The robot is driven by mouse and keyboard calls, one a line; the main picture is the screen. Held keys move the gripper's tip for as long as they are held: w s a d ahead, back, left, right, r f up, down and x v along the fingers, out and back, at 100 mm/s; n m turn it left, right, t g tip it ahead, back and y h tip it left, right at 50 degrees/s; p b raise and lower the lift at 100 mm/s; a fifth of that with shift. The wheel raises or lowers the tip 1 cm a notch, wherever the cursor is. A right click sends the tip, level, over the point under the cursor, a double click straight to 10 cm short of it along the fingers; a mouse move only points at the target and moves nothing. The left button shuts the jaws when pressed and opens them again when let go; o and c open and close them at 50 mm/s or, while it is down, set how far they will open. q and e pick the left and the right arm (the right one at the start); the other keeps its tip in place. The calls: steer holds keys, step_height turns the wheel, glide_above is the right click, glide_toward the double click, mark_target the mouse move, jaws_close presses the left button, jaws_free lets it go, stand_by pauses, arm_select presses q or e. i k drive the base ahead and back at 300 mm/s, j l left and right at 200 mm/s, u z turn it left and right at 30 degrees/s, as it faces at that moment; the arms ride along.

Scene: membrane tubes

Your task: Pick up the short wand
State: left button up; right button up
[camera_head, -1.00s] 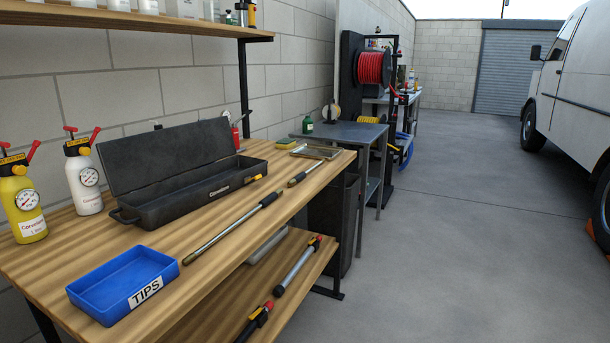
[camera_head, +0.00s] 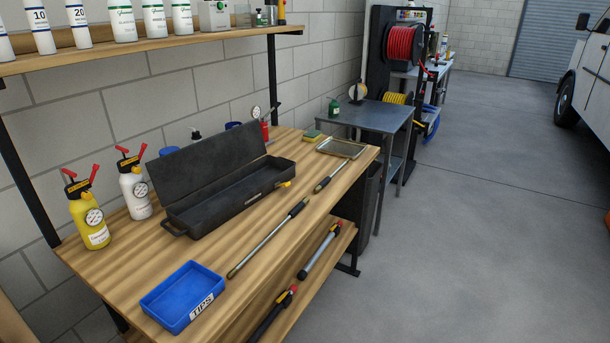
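A short wand (camera_head: 331,176) with a dark grip lies on the wooden workbench, near its right edge and just in front of a shallow metal tray. A longer wand (camera_head: 262,244), metal with a black grip at its far end, lies nearer along the same edge. Neither of my grippers is in view, and nothing touches the wands.
A blue TIPS bin (camera_head: 165,287) sits at the front of the workbench (camera_head: 125,268). An open black case (camera_head: 205,218) and yellow and white sprayers (camera_head: 88,215) stand behind. The metal tray (camera_head: 342,147) lies at the far end. Tools lie on the lower shelf. Floor at right is clear.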

mark_target(327, 179)
steer(key=i+l+u, duration=0.15)
steer(key=u, duration=0.25)
steer(key=i+l+u, duration=0.1)
steer(key=l+u, duration=0.15)
steer(key=u, duration=0.2)
steer(key=i+l+u, duration=0.1)
steer(key=l+u, duration=0.15)
steer(key=u, duration=0.15)
